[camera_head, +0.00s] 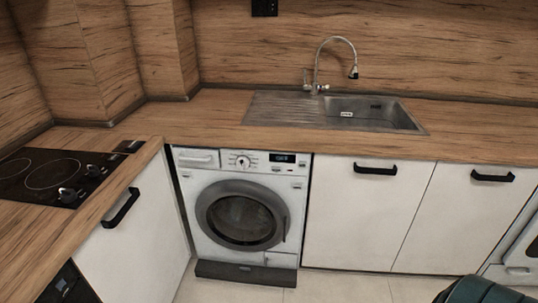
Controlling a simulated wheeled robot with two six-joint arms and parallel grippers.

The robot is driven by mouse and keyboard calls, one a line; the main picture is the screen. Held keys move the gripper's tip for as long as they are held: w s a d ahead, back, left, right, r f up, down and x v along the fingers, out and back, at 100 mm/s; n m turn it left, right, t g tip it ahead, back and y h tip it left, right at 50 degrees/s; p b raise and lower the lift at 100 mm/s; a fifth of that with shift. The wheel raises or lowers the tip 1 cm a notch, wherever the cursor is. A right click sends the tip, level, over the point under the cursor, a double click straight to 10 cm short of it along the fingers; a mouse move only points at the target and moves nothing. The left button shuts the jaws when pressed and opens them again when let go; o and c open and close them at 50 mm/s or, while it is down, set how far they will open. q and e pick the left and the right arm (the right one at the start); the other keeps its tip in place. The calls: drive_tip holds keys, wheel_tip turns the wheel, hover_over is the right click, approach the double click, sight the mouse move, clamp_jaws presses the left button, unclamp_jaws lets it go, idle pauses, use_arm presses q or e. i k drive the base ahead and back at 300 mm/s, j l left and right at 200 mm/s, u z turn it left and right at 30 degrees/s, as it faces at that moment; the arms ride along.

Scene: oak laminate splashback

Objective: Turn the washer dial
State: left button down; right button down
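The white washer (206,237) stands under the counter, left of the middle, with its round grey door (242,216) shut. Its dial (243,161) is a small round white knob on the control panel at the top, left of a lit dark display (283,158). Marks surround the dial, but they are too small to read, so I cannot tell its setting. Neither of my grippers is in view, and nothing touches the dial or covers it.
The wooden counter (205,117) overhangs the washer. A steel sink (372,112) with a tap is above right. White cabinets (362,216) flank the washer. A black cooktop (55,175) is at left. A dark green rounded object (482,291) is at bottom right. The floor before the washer is clear.

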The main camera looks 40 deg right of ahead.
sight(243, 163)
drive_tip(key=z, duration=1.1)
